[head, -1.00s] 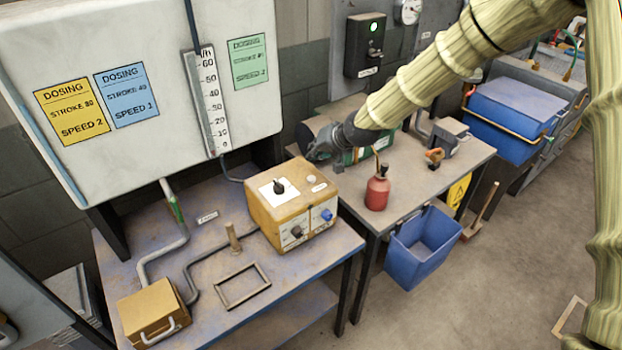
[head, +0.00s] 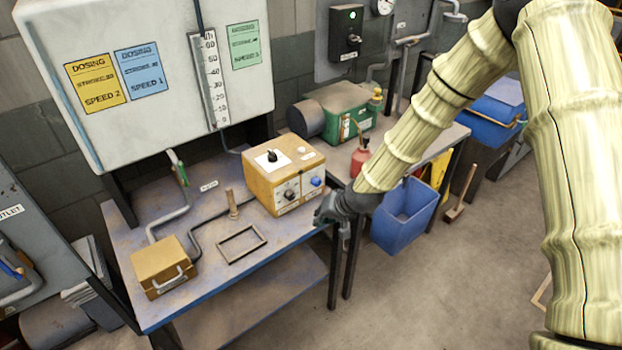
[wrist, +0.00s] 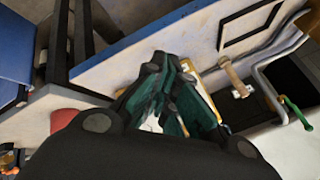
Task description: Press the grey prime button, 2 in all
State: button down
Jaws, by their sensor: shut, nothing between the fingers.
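The yellow-orange control box (head: 285,180) stands on the near bench. Its top carries a black knob on a white plate and a small pale round spot (head: 306,155), too small to tell as the grey prime button. Its front has a dark knob and a blue button (head: 316,181). My gripper (head: 325,213) is shut and empty, beside the box's front right corner at the bench edge; I cannot tell whether it touches.
The bench (head: 215,285) also holds a yellow case (head: 163,265), a dark frame (head: 242,244), a wooden peg (head: 232,205) and pipes. A board (head: 150,110) with dosing cards stands behind. A blue bin (head: 402,220) and red can (head: 360,160) are to the right.

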jog(key=s+d+f+g, duration=0.1)
jog(key=s+d+f, duration=0.1)
jog(key=s+f, duration=0.5)
jog(key=s+d+f+g+h+b, duration=0.1)
jog(key=s+d+f, duration=0.4)
jog(key=s, duration=0.6)
jog(key=s+d+f+g+h+b, duration=0.1)
jog(key=s+d+f, duration=0.4)
jog(key=s, duration=0.6)
jog(key=s+d+f+g+h+b, duration=0.1)
jog(key=s+d+f, duration=0.4)
jog(key=s, duration=0.7)
jog(key=shift+d+f+n+g+h, duration=0.35)
jog(key=shift+f+g+h, duration=0.25)
jog(key=shift+h, duration=0.4)
jog(key=shift+s, duration=0.2)
